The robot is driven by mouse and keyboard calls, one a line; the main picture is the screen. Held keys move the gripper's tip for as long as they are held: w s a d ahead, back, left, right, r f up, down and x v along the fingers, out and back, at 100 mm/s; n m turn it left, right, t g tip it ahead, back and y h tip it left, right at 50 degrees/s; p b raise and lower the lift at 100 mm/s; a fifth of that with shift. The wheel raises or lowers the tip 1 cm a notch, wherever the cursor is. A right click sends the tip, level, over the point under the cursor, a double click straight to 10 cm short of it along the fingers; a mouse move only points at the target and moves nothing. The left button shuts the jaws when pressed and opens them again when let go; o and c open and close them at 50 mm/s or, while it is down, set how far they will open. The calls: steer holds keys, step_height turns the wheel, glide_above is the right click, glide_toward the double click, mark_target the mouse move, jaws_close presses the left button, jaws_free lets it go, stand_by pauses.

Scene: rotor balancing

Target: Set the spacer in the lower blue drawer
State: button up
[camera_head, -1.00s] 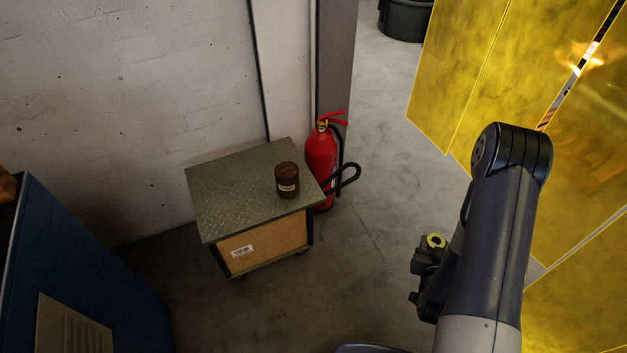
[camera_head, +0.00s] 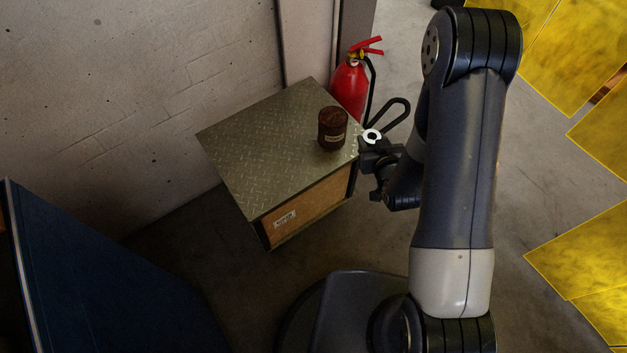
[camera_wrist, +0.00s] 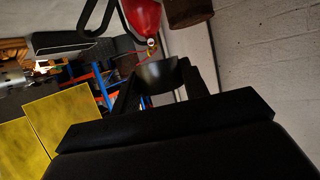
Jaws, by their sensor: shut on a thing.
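The spacer (camera_head: 372,135), a small ring with a pale top face and a dark hole, is held in my gripper (camera_head: 370,143), beside the right corner of a metal-topped cart. In the wrist view the spacer (camera_wrist: 158,74) is a dark, rounded piece between the two fingers of my gripper (camera_wrist: 160,84). The fingers are shut on it. A blue cabinet (camera_head: 105,270) stands at the lower left of the head view. No drawer front can be made out on it, so the lower blue drawer is not seen.
The cart (camera_head: 255,150) bears a brown can (camera_head: 332,130) close to my gripper. A red fire extinguisher (camera_head: 350,88) stands behind the cart by the wall. Yellow translucent panels (camera_head: 590,120) are at the right. Bare floor lies between the cabinet and the cart.

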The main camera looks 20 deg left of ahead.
mark_target(314, 174)
steer(key=s+a+f+n+g+y+b, duration=0.1)
steer(key=a+f+n+g+y+b, duration=0.15)
steer(key=a+b, duration=0.5)
steer(key=s+a+f+n+g+y+b, duration=0.1)
steer(key=a+f+n+y+b, duration=0.2)
steer(key=a+b, duration=0.4)
steer(key=shift+h, duration=0.25)
steer(key=f, duration=0.3)
steer(key=f+b, duration=0.1)
steer(key=f, duration=0.3)
steer(key=f+b, duration=0.1)
steer(key=f, duration=0.3)
steer(key=shift+s+a, duration=0.2)
steer(key=shift+a, duration=0.1)
steer(key=shift+f, duration=0.1)
steer(key=shift+f+b, duration=0.15)
steer(key=shift+b, duration=0.15)
steer(key=o, duration=1.2)
steer(key=shift+c, duration=0.2)
